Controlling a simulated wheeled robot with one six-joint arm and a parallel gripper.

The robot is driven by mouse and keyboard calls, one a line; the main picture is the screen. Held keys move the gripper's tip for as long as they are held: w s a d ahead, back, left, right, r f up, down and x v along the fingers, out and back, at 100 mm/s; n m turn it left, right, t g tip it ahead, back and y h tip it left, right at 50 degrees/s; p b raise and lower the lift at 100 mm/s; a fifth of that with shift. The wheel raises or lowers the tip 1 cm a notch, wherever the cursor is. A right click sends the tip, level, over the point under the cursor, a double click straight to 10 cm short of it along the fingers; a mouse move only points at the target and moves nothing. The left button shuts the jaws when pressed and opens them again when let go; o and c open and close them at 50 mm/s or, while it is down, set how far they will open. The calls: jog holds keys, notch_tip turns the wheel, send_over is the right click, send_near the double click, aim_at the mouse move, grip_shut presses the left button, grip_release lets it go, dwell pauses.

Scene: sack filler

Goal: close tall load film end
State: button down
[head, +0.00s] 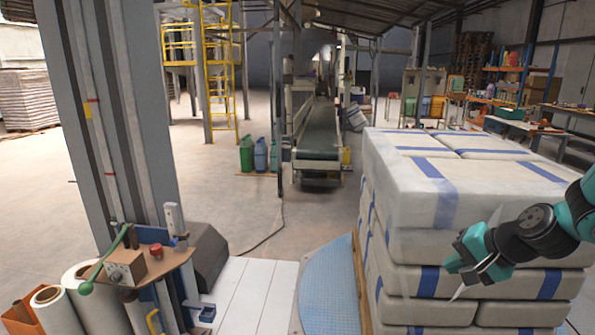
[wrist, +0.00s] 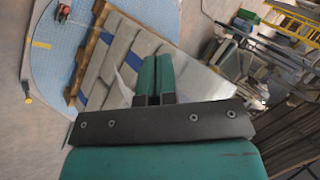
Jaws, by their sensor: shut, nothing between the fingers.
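The tall load (head: 410,185) is a stack of white sacks with blue bands on a wooden pallet (head: 360,262), at the right of the head view. The load also shows in the wrist view (wrist: 122,50), seen from above. A thin pale flap, which looks like the film end (head: 459,292), hangs by the load's near face under my gripper (head: 462,262). A pale sliver that may be the same film end shows left of the fingers in the wrist view (wrist: 122,84). My gripper is shut and empty, in front of the load; I cannot tell whether it touches it.
A blue round turntable (head: 328,290) carries the pallet. A grey mast (head: 105,110) and a control stand (head: 140,268) with film rolls (head: 95,290) are on the left. A conveyor (head: 318,135) stands behind. Shelves and benches (head: 510,85) line the right. Open floor lies centre left.

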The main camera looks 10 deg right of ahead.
jog(key=s+a+r+n+g, duration=0.2)
jog(key=s+a+r+n, duration=0.1)
jog(key=a, duration=0.4)
jog(key=s+a+r+n+g+p, duration=0.1)
jog(key=s+a+r+n+g, duration=0.1)
jog(key=s+a+r+n, duration=0.2)
jog(key=s+a+r+n+g+y, duration=0.1)
jog(key=s+a+r+n+g, duration=0.1)
jog(key=s+a+r+n, duration=0.2)
jog(key=s+a+n, duration=0.3)
jog(key=a, duration=0.4)
jog(key=shift+s+a, duration=0.2)
jog(key=c, duration=1.5)
grip_release()
jog(key=s+n, duration=0.1)
jog(key=s, duration=0.1)
jog(key=s+a+r+n+g, duration=0.1)
jog(key=s, duration=0.1)
jog(key=s+r+n, duration=0.1)
jog(key=s, duration=0.1)
jog(key=shift+s+a+h+p, duration=0.1)
jog(key=shift+a+h+p, duration=0.2)
jog(key=shift+p, duration=0.05)
jog(key=shift+c, duration=0.2)
jog(key=shift+o, duration=1.2)
jog(key=shift+s+n, duration=0.15)
jog(key=shift+n, duration=0.15)
jog(key=shift+d+f, duration=0.1)
